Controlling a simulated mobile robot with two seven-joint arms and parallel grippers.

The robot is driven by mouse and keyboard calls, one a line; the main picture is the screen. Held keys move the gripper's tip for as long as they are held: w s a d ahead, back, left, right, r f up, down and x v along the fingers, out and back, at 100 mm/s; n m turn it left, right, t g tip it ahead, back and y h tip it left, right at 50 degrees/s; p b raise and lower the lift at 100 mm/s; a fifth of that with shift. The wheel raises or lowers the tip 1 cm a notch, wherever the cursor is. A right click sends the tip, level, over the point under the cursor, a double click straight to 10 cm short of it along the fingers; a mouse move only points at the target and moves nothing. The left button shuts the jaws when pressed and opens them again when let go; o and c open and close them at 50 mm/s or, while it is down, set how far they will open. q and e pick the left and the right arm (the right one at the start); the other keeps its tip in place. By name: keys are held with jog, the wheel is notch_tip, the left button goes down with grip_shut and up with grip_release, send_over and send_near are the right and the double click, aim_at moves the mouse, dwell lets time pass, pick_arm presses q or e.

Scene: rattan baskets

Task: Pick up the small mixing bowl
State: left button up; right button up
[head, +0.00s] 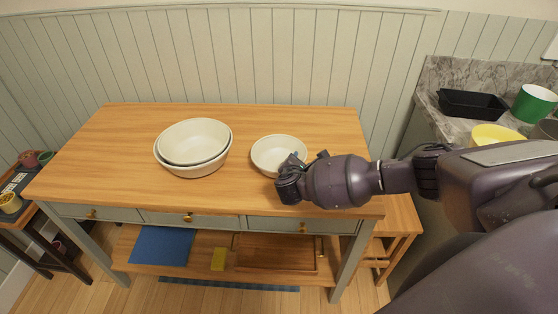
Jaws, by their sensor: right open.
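The small mixing bowl (275,150) is off-white, round and upright on the wooden table, right of the middle. A larger pair of nested off-white bowls (194,146) stands to its left on the same table. My right gripper (294,168) reaches in from the right, at the bowl's front right rim. It is open. Its fingers are dark and partly hidden, so I cannot tell whether they touch the rim. My left gripper is not in view.
The wooden table (120,150) has free room at its left and back. A lower shelf holds a blue mat (160,246) and a yellow item (218,259). A marble counter at right carries a black tray (472,104), a green cup (534,103) and a yellow bowl (495,135).

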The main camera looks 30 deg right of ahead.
jog(key=shift+s, duration=0.1)
grip_shut()
dwell(0.5)
jog(key=shift+r, duration=0.5)
notch_tip(320, 180, up, 19)
